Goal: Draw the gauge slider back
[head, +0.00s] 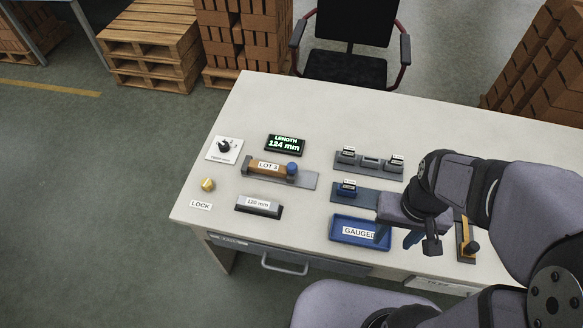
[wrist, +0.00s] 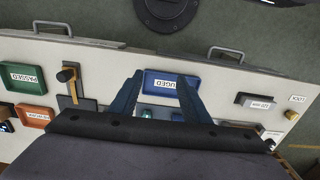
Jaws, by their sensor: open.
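The gauge (head: 308,181) is a grey track on the left half of the table in the head view. A brown brick (head: 255,167) labelled LOT 1 sits on it, with the blue-knobbed slider (head: 292,169) at the brick's right end, seemingly against it. A length display (head: 285,144) behind reads 124 mm. My gripper (head: 396,241) is open and empty, pointing down by the right end of the blue GAUGED tray (head: 338,236), well right of the slider. In the wrist view its two fingers (wrist: 158,80) stand apart over that tray; the slider cannot be made out there.
A grey 120 mm block (head: 259,206), a yellow knob (head: 208,185) and a dial (head: 224,148) lie around the gauge. A yellow-handled lever (head: 466,240) is right of my gripper.

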